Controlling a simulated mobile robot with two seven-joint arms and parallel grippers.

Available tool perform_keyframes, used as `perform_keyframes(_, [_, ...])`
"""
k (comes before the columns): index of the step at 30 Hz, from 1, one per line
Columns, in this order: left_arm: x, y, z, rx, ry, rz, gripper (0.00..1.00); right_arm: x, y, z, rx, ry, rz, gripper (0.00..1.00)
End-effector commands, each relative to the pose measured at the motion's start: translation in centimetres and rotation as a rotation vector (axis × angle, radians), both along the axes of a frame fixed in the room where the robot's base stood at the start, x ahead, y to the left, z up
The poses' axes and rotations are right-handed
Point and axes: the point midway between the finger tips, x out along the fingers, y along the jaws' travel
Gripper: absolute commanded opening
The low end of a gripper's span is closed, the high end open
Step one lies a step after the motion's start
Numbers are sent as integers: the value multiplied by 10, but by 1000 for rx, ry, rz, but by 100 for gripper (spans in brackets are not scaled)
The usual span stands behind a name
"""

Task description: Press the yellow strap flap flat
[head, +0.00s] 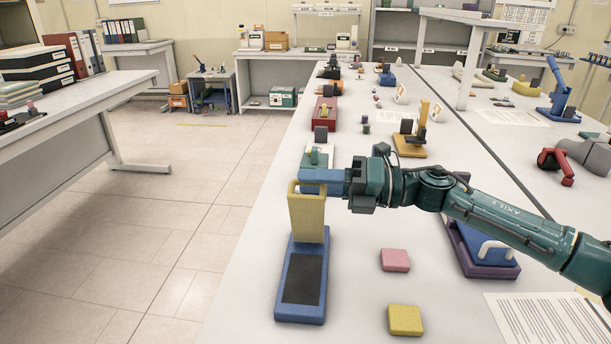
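The yellow strap flap (308,219) stands nearly upright at the far end of a blue base (289,314) near the table's left edge in the head view. A dark pad (304,278) lies bare on the base in front of it. My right gripper (311,181) reaches in from the right, and its blue fingers are at the flap's top edge. The fingers look close together, with nothing seen between them. Whether they touch the flap I cannot tell. My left gripper is not in view.
A pink block (395,260) and a yellow block (405,320) lie right of the base. A purple-blue fixture (487,262) stands under my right arm. A printed sheet (545,318) lies at front right. Several small fixtures stand further back.

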Motion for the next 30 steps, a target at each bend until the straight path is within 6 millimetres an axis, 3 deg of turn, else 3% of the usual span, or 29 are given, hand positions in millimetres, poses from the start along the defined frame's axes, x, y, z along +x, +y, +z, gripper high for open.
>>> perform_keyframes(6, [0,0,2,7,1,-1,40,3,17,0,0,0,-1,33])
perform_keyframes(15, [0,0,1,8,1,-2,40,4,18,0,0,0,-1,32])
perform_keyframes(27, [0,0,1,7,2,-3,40,4,18,-1,0,1,-1,0])
perform_keyframes(30, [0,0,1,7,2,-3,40,4,18,-1,0,1,-1,0])
